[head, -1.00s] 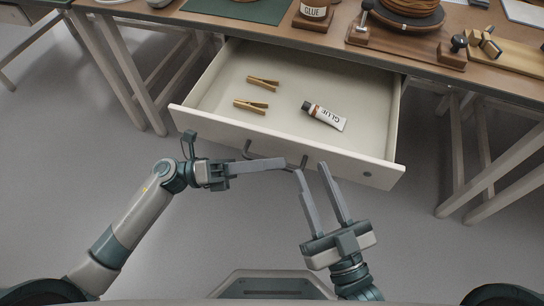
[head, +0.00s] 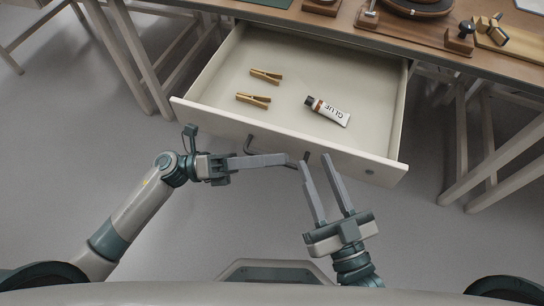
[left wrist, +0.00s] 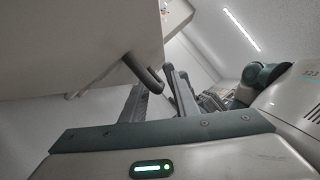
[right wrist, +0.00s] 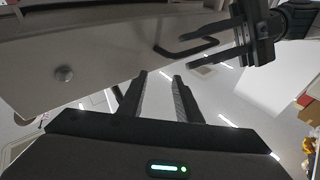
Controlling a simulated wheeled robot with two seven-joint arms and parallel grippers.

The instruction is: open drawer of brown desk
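The brown desk (head: 350,38) has its drawer (head: 210,103) pulled well out, with the pale inside showing. The dark bar handle (head: 249,146) is on the drawer front and also shows in the left wrist view (left wrist: 143,74). My left gripper (head: 284,160) lies along the handle from the left, its fingers apart in both wrist views; whether they touch the bar is unclear. My right gripper (head: 317,158) is open and empty just below the handle's right end, fingers towards the drawer front. Its parted fingers (right wrist: 160,76) also show in the right wrist view.
Inside the drawer are two wooden clothespins (head: 265,76) (head: 253,100) and a glue tube (head: 328,111). Wooden fixtures (head: 430,38) stand on the desk top. Trestle legs (head: 505,150) stand on both sides. The floor (head: 60,170) in front is clear.

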